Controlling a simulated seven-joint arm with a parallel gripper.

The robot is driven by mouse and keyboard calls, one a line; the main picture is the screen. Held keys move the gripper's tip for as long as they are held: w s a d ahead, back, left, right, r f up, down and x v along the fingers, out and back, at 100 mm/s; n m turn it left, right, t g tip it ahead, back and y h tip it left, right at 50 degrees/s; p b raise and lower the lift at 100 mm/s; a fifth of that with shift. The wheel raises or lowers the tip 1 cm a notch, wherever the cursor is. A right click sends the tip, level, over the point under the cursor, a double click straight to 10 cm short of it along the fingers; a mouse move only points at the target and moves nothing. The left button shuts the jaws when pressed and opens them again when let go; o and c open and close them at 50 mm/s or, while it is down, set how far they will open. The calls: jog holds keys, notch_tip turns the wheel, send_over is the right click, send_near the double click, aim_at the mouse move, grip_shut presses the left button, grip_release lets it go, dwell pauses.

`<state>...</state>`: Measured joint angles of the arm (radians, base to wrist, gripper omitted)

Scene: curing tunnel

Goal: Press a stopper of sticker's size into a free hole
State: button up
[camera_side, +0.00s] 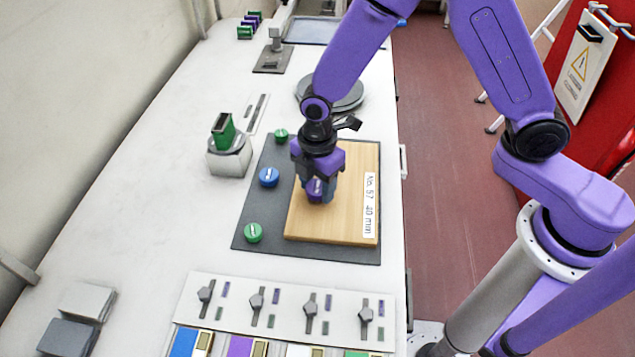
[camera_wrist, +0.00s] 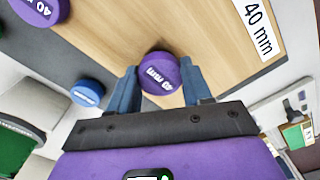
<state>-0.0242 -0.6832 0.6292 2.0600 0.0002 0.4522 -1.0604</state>
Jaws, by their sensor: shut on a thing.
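My gripper (camera_side: 316,194) is over the wooden board (camera_side: 350,215), fingers pointing down. It is shut on a purple stopper (camera_wrist: 160,73), marked 40 mm, which stands between the fingertips; it also shows in the side view (camera_side: 315,189). I cannot tell whether its lower end is in a hole. The white sticker (camera_side: 369,205) on the board's right side reads "No. 57 40 mm"; part of it shows in the wrist view (camera_wrist: 259,28). No empty hole is visible; the gripper hides part of the board. Another purple stopper marked 40 (camera_wrist: 36,11) is at the wrist view's top left.
A blue stopper (camera_side: 268,177) and two green stoppers (camera_side: 281,135) (camera_side: 253,232) stand on the dark mat (camera_side: 275,245) left of the board. A grey-white fixture with a green block (camera_side: 222,130) is farther left. A panel of levers (camera_side: 290,305) lies in front.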

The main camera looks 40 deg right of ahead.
jog(key=shift+f, duration=0.5)
dwell(0.6)
jog(key=o, duration=1.5)
jog(key=shift+r, duration=3.55)
